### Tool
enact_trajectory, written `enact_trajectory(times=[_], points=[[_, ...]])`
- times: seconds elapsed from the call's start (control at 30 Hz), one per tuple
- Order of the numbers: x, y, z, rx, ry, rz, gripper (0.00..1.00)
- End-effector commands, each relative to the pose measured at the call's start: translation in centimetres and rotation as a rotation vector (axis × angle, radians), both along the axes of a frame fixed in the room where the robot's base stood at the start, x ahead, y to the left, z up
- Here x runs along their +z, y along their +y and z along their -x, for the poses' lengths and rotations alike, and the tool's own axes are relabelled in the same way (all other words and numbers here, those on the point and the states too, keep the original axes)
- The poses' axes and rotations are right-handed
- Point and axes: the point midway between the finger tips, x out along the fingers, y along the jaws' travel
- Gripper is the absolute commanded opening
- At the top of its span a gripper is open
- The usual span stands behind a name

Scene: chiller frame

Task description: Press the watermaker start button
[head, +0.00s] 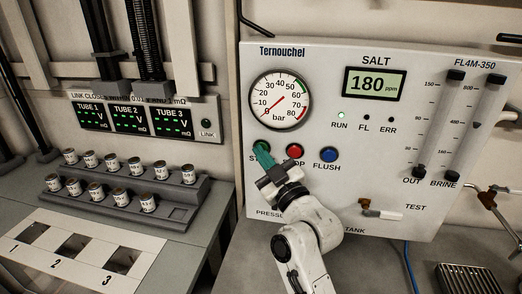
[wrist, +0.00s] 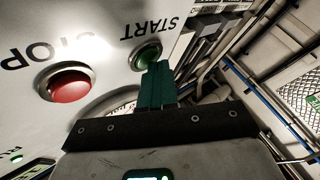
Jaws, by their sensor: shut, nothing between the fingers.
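The green START button (wrist: 146,56) is on the white watermaker panel (head: 420,140), left of the red STOP button (head: 295,151). In the wrist view the STOP button (wrist: 69,84) shows large at the left. My gripper (head: 261,150) is shut, its teal fingers together and empty, and covers the START button in the head view. In the wrist view the fingertips (wrist: 160,66) overlap the button's lower edge. I cannot tell whether they touch it. The RUN lamp (head: 341,115) looks lit; the FL and ERR lamps look dark.
A blue FLUSH button (head: 330,154) is right of STOP. A pressure gauge (head: 280,99) sits just above the gripper. A valve handle (head: 381,211) sticks out at the lower right. A stepped rack of small cans (head: 180,215) stands on the left bench.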

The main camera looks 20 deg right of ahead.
Motion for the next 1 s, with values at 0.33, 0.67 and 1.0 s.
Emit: enact_trajectory(times=[0.33,0.67,1.0], points=[[0.0,-0.1,-0.1,-0.001,0.0,0.0,0.0],[0.0,0.5,0.9,-0.002,0.003,0.001,0.0],[-0.1,0.9,1.4,-0.001,0.0,0.0,0.0]])
